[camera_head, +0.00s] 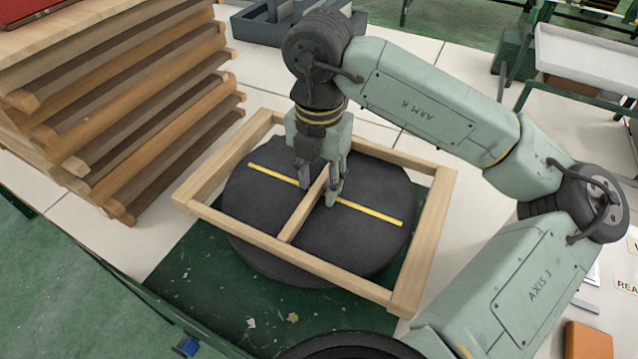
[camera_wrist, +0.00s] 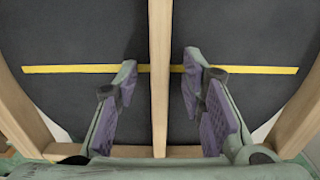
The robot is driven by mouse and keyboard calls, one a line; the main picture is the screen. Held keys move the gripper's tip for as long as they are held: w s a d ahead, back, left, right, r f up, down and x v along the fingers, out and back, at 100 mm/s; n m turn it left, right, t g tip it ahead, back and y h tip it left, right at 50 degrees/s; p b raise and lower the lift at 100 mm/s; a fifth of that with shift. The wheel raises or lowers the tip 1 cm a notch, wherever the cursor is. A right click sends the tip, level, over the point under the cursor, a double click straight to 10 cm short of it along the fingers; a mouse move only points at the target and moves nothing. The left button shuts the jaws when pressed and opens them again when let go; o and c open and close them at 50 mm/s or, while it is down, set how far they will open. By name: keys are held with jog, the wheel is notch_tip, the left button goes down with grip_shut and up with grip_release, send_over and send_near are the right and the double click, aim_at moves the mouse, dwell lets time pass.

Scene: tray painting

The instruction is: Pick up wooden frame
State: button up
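The wooden frame (camera_head: 423,254) is a pale rectangle with one middle bar. It lies over a round black turntable (camera_head: 365,238) marked with a yellow line. My gripper (camera_head: 320,194) points down at the middle bar, with one finger on each side of it. In the wrist view my gripper (camera_wrist: 160,105) has its purple-padded fingers apart, and the frame's middle bar (camera_wrist: 160,60) runs between them with a gap on both sides. The frame's side rails show at the left and right edges of the wrist view.
A stack of wooden trays or boards (camera_head: 130,130) stands close on the left. A green mat (camera_head: 230,290) with paint flecks lies under the turntable. A dark grey divided bin (camera_head: 270,25) is behind. An orange-brown block (camera_head: 588,341) lies at the front right.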

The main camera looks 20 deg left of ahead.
jog(key=shift+c, duration=0.2)
grip_shut()
dwell(0.6)
